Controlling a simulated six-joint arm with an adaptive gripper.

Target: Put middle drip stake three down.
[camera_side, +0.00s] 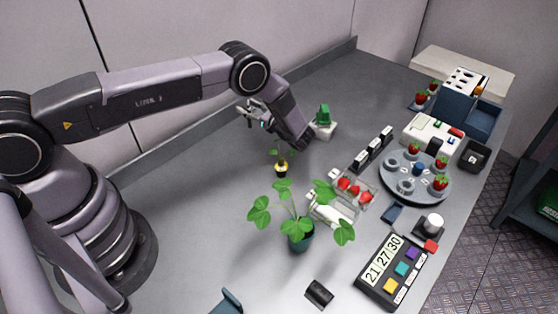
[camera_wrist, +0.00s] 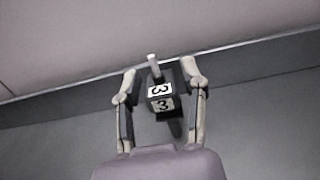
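My gripper (camera_side: 252,113) is low near the back edge of the bench in the side view, pointing away from the right-hand clutter. In the wrist view its two fingers (camera_wrist: 161,72) stand on either side of a small dark block marked 3 on two faces (camera_wrist: 160,97), with a pale peg at its top. The block looks like the head of drip stake three. It sits close to the right finger, and a narrow gap seems to show at the left; I cannot tell whether it is gripped.
A white block with a green top (camera_side: 323,128) is beside my wrist. A black rack (camera_side: 371,150) and a round berry tray (camera_side: 415,178) are at right.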

